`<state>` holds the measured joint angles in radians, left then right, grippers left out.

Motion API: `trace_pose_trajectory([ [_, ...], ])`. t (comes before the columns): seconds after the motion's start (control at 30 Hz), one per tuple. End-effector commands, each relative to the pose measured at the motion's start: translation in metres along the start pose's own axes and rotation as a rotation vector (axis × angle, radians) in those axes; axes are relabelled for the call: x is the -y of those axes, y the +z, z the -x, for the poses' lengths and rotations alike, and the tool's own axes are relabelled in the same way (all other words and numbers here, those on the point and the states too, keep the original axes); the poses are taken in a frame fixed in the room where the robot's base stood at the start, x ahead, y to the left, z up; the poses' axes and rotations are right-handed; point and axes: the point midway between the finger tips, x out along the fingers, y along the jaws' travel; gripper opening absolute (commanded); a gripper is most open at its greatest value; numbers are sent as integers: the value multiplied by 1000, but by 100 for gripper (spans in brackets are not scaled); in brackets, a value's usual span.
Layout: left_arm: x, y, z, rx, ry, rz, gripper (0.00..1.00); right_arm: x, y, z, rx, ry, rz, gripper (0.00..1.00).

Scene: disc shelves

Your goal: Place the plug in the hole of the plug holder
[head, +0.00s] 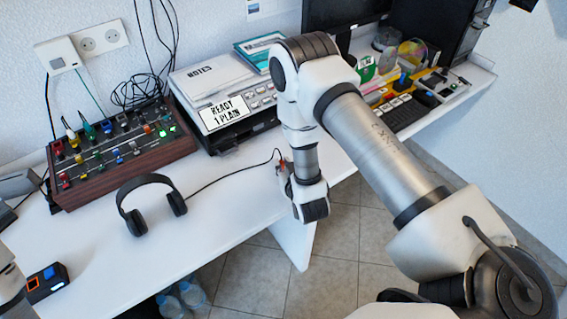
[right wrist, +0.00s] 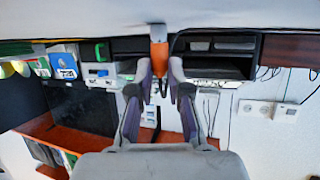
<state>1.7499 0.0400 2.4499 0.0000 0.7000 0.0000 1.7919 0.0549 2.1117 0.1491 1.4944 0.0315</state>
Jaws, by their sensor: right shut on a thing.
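My right gripper (head: 283,170) is at the desk's right front edge, low under my bent arm. It is shut on a small orange plug (head: 281,164), and a thin black cable runs from there to the headphones. In the right wrist view the orange plug (right wrist: 158,60) stands between the two fingertips (right wrist: 159,76), close to the white desk edge. A wooden-sided panel (head: 125,150) with several coloured plugs and knobs is at the left, and a small black box (head: 47,281) with blue and orange faces lies at lower left. My left gripper is not seen.
Black headphones (head: 151,203) lie on the white desk (head: 215,225). The desk front centre is clear; bottles (head: 182,298) are below.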

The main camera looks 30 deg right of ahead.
Motion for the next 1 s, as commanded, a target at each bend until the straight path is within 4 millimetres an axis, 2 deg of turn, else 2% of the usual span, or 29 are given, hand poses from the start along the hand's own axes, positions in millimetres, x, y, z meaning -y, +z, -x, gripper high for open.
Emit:
trace_pose_trajectory([
  [0.3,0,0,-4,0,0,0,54,0,4,-2,-1,0,0,0],
  [0.33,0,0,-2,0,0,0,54,0,3,-1,-1,0,0,28],
  [0.37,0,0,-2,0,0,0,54,0,3,-1,-1,0,0,38],
  [0.4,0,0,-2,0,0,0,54,0,3,-1,-1,0,0,42],
  [0.77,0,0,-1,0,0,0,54,0,0,4,1,0,0,42],
  [0.87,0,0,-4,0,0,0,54,1,2,20,3,-1,1,42],
  [1.0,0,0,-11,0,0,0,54,1,3,55,4,-2,3,42],
])
